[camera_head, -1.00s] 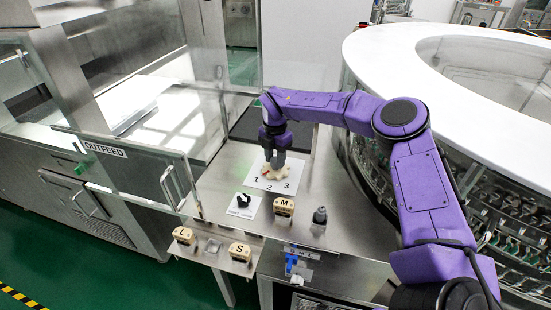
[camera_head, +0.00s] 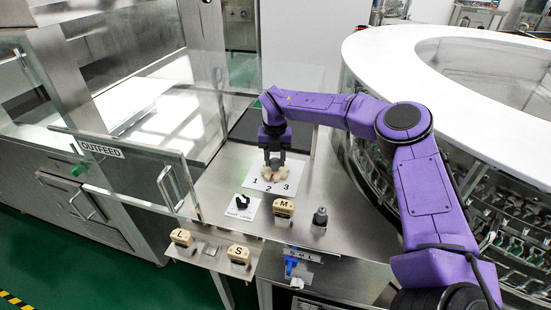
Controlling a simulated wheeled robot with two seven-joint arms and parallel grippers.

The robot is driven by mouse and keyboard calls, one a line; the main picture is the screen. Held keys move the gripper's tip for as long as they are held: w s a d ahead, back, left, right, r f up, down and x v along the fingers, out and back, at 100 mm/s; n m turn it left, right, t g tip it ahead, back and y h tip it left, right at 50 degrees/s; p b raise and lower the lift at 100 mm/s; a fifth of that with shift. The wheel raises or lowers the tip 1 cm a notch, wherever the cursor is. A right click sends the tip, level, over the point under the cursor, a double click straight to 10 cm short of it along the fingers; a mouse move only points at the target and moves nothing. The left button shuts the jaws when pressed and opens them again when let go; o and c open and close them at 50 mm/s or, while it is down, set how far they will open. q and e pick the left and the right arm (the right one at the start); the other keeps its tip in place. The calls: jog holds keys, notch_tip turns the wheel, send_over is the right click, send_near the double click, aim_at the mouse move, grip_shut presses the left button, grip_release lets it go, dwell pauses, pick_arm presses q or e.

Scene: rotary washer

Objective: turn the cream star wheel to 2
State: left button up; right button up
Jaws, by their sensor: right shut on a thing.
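The cream star wheel (camera_head: 284,174) sits on a white card (camera_head: 292,179) printed 1, 2 and 3, on the steel table. A small red mark on the wheel's near side points roughly toward the 2; its exact aim is too small to tell. My right gripper (camera_head: 275,163) comes down from above and is shut on the wheel, hiding its middle and far side. My left gripper is not in view.
Cream blocks marked M (camera_head: 284,208), L (camera_head: 182,238) and S (camera_head: 239,255) stand nearer, with a black clip (camera_head: 243,203) on a card and a dark grey knob (camera_head: 320,217). A glass OUTFEED panel (camera_head: 130,170) stands left; the round white-topped machine (camera_head: 385,55) stands right.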

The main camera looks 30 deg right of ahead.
aim_at(275, 161)
jog(key=shift+r, duration=0.1)
dwell(0.3)
jog(key=o, duration=1.1)
jog(key=shift+c, duration=0.2)
notch_tip(275, 161, up, 10)
jog(key=b, duration=0.2)
jog(key=shift+r, duration=0.25)
